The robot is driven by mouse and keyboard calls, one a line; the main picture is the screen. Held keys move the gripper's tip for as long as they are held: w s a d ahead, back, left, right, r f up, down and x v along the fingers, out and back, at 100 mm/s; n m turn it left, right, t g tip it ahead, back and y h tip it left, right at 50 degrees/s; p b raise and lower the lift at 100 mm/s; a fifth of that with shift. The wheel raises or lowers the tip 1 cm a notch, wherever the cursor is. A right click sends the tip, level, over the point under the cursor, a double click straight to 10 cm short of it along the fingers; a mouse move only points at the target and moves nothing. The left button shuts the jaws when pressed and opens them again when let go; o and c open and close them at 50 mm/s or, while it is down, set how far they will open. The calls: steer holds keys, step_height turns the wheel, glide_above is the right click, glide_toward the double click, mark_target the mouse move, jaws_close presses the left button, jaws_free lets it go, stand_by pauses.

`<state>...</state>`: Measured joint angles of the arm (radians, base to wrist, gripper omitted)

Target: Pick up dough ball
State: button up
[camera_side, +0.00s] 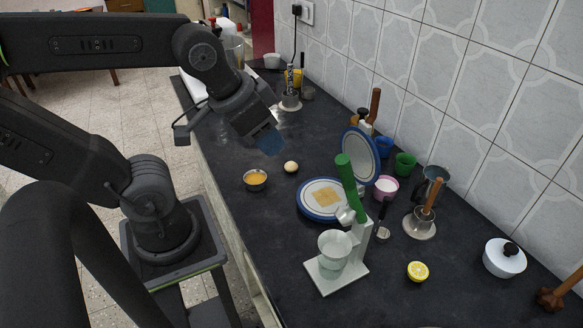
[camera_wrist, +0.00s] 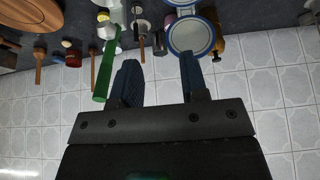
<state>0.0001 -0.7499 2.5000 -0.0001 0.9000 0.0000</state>
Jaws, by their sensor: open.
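The dough ball (camera_side: 291,167) is a small pale, round ball on the dark countertop in the side view, just right of a small metal bowl (camera_side: 255,180) with orange-yellow contents. My gripper (camera_side: 268,142) is above the counter, up and left of the ball in the picture, and apart from it. In the wrist view my gripper (camera_wrist: 160,72) shows two dark blue fingers spread apart with nothing between them. I cannot make out the dough ball in the wrist view.
A blue-rimmed press (camera_side: 311,212) with a raised lid (camera_side: 359,156) stands right of the ball. A white juicer stand (camera_side: 335,275) with a green handle (camera_side: 350,186) is nearer. A lemon half (camera_side: 418,271) lies further right. The tiled wall bounds the counter's back.

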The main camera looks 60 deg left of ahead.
steer(key=o, duration=0.8)
steer(key=shift+c, duration=0.2)
steer(key=m+g, duration=0.6)
steer(key=m, duration=1.5)
glide_above(292, 170)
step_height(292, 170, down, 16)
steer(key=f, duration=0.8)
steer(key=shift+s+d, duration=0.15)
steer(key=shift+d, duration=0.15)
steer(key=shift+a+f, duration=0.15)
steer(key=shift+f, duration=1.25)
steer(key=shift+a+f, duration=0.15)
steer(key=shift+f, duration=1.25)
